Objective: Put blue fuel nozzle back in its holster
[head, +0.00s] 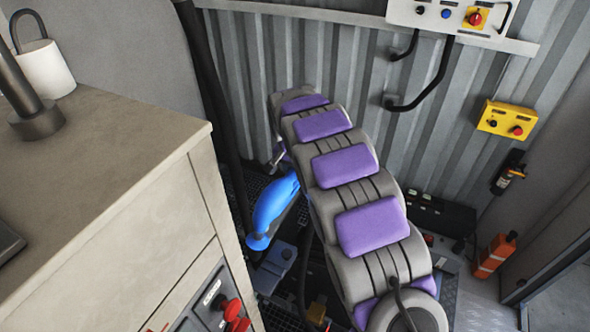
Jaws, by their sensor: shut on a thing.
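The blue fuel nozzle (272,208) shows left of my padded arm, slanting down to the left above the dark grated floor. My gripper (282,158) is mostly hidden behind my arm; only a small part of it shows, at the nozzle's upper end. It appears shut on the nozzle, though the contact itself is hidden. I cannot pick out the nozzle's holster with certainty in this view.
A beige cabinet (110,170) with red handles (232,312) fills the left, close to the nozzle. A corrugated wall (290,60) stands behind. A yellow control box (507,120), a black wall-mounted item (509,172) and an orange bottle (494,255) are at right.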

